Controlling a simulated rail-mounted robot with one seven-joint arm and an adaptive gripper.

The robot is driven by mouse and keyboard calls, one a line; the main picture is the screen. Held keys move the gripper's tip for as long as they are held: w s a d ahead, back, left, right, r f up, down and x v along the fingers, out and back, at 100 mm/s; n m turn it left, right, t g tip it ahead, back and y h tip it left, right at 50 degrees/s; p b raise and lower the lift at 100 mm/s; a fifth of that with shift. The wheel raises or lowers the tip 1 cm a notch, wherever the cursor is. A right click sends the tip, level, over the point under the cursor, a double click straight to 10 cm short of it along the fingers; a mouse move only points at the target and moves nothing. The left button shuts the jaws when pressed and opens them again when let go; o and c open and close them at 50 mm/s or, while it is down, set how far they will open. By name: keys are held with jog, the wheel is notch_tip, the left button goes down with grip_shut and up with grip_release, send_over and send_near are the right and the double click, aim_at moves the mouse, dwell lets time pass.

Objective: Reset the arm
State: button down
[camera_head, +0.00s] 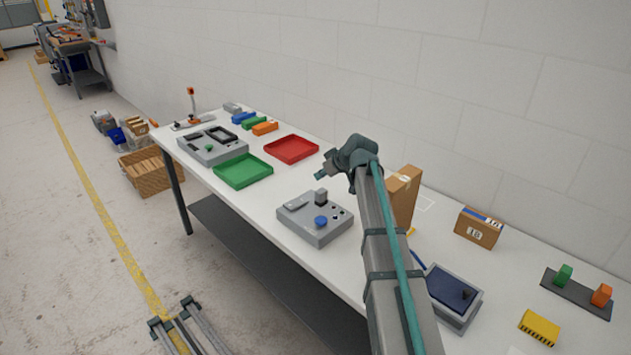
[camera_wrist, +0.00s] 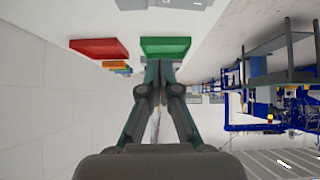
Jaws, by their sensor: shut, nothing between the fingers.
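My arm reaches over the white table (camera_head: 265,208) from the lower right in the head view. My gripper (camera_head: 321,175) is held above the table, beyond the grey box with the blue knob (camera_head: 315,218). In the wrist view my gripper (camera_wrist: 160,68) has its fingers drawn together at the tips, with nothing between them. The green tray (camera_wrist: 165,46) and the red tray (camera_wrist: 98,48) lie beyond the fingertips there, apart from them.
Cardboard boxes (camera_head: 404,196) stand close beside my arm on the wall side. A grey device with a dark blue top (camera_head: 453,292) lies right of the arm. The green tray (camera_head: 243,171) and red tray (camera_head: 291,149) lie farther left, near a grey fixture (camera_head: 212,145).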

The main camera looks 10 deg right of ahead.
jog(key=shift+s+r, duration=0.1)
dwell(0.3)
jog(key=s+a+f+m+g+y+p, duration=0.1)
jog(key=s+a+f+m+g+p, duration=0.15)
jog(key=s+a+f, duration=0.45)
jog(key=s+a+f+m+g+y+p, duration=0.1)
jog(key=s+a+f+g+p, duration=0.15)
jog(key=s+f, duration=0.85)
jog(key=s+a+f+m+g+p, duration=0.1)
jog(key=s+a+f+g+p, duration=0.15)
jog(key=s+a+f, duration=0.6)
jog(key=s+d+f+m+g+h+b, duration=0.15)
jog(key=s+d+f, duration=0.25)
jog(key=s+f, duration=0.55)
jog(key=s+d+f+m+g+h+b, duration=0.1)
jog(key=s+d+f+g+h+b, duration=0.2)
jog(key=s+f, duration=0.65)
jog(key=s+d+f+g+h+b, duration=0.1)
jog(key=s+d+f, duration=0.2)
jog(key=s, duration=0.7)
jog(key=s+d+f+g+h+b, duration=0.1)
jog(key=s+d+f+b, duration=0.1)
jog(key=s+d, duration=0.3)
jog(key=s+f, duration=0.1)
jog(key=s, duration=0.3)
jog(key=shift+s+d+f, duration=0.2)
jog(key=shift+s+d, duration=0.15)
jog(key=shift+d, duration=0.05)
